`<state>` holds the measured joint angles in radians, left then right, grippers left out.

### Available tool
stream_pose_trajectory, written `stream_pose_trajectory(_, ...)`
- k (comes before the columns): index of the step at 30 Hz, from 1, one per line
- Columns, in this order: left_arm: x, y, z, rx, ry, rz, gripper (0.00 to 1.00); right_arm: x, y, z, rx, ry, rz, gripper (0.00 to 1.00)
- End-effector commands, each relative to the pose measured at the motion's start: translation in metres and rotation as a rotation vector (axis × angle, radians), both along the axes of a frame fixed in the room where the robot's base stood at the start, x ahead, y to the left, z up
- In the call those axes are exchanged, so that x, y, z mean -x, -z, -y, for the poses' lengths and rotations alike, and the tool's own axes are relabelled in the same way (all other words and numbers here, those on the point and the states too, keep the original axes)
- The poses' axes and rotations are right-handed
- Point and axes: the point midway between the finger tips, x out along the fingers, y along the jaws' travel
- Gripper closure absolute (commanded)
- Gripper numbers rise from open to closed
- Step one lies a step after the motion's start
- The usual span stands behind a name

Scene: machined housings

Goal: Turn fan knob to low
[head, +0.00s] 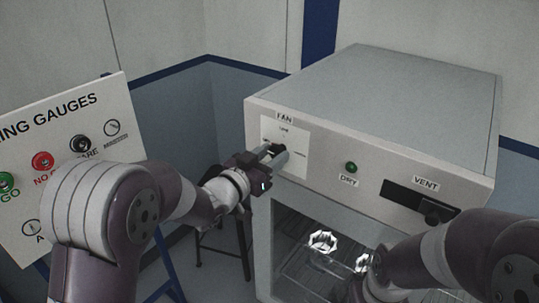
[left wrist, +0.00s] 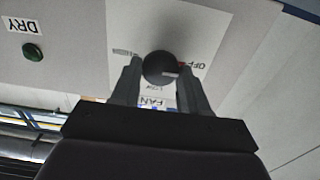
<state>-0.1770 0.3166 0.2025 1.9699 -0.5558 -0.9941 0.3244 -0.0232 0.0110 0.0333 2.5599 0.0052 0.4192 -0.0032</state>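The fan knob (left wrist: 158,66) is a round black knob on a white dial plate (head: 297,158) under the FAN label, on the grey oven's front panel. In the left wrist view, which shows the labels upside down, a light mark on the knob points roughly toward OFF, at right; LOW lies below the knob. My left gripper (head: 279,154) is at the dial, its fingers (left wrist: 158,82) on either side of the knob with small gaps seeming to show. In the head view the fingers partly hide the knob. My right arm is at lower right; its gripper fingers are not clearly visible.
A green DRY button (head: 351,168) and a VENT slider (head: 420,202) are right of the dial. Metal ring-shaped housings (head: 322,242) show behind the oven's window. A gauge sign board (head: 105,110) stands at left, and a dark stool (head: 222,236) is below my left arm.

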Motion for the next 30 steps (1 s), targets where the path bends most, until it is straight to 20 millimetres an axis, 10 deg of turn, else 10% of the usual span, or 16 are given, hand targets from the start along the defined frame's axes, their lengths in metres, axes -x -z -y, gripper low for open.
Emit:
stream_pose_trajectory(14,-0.001,0.001,-0.002,-0.041,-0.007,0.037,0.86,0.000,0.014,0.000,0.000,0.000,0.000,0.49)
stream_pose_trajectory(30,0.000,0.004,-0.001,-0.398,-0.009,0.305,0.86,0.000,0.092,0.000,0.000,0.000,0.000,0.49)
